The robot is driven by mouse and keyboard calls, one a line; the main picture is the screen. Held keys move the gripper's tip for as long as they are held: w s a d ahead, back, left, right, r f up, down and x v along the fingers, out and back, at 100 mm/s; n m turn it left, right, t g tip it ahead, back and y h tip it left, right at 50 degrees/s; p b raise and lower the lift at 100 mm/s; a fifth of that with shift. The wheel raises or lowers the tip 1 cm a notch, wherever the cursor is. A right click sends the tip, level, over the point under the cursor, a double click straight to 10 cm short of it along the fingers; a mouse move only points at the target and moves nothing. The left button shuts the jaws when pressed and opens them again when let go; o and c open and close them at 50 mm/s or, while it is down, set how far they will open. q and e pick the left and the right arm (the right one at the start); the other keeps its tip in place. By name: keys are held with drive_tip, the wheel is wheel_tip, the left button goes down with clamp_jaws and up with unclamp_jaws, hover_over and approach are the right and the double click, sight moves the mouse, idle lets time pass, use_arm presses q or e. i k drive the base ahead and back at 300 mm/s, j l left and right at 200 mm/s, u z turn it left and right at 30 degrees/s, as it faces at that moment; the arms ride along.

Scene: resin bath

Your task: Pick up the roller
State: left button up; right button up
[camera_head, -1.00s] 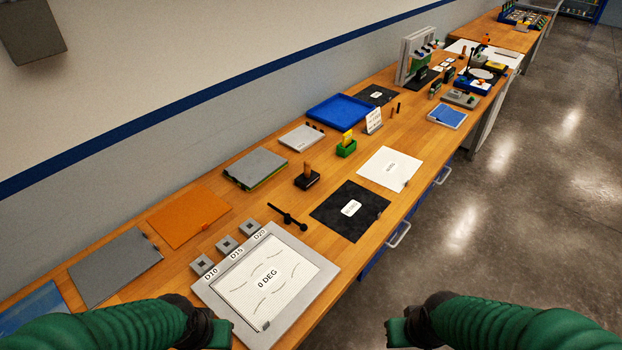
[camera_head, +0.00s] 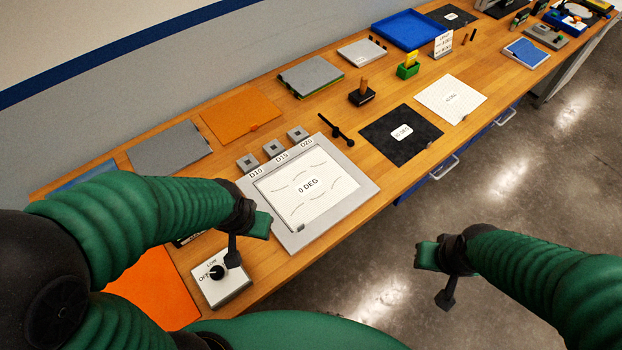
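A black tool with a bar and a thin handle (camera_head: 337,130), which looks like the roller, lies on the wooden bench just beyond the grey-framed "0 DEG" board (camera_head: 370,192). My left gripper (camera_head: 246,242) hangs over the near left corner of that board, close to a white switch box with a black knob (camera_head: 222,284). Its fingers are apart and hold nothing. My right gripper (camera_head: 436,277) is over the floor, to the right of the bench's edge, with its fingers apart and empty. Both grippers are well away from the tool.
Three small blocks labelled D10, D15 and D20 (camera_head: 273,148) stand along the board's back edge. A black block with a wooden handle (camera_head: 361,93) and a black mat (camera_head: 402,150) lie beyond the tool. Drawer handles (camera_head: 444,168) stick out from the bench front.

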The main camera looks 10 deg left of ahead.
sight(360, 96)
drive_tip(key=i+l, duration=1.8)
drive_tip(key=k+l+z, duration=0.05)
drive_tip(key=l, duration=0.1)
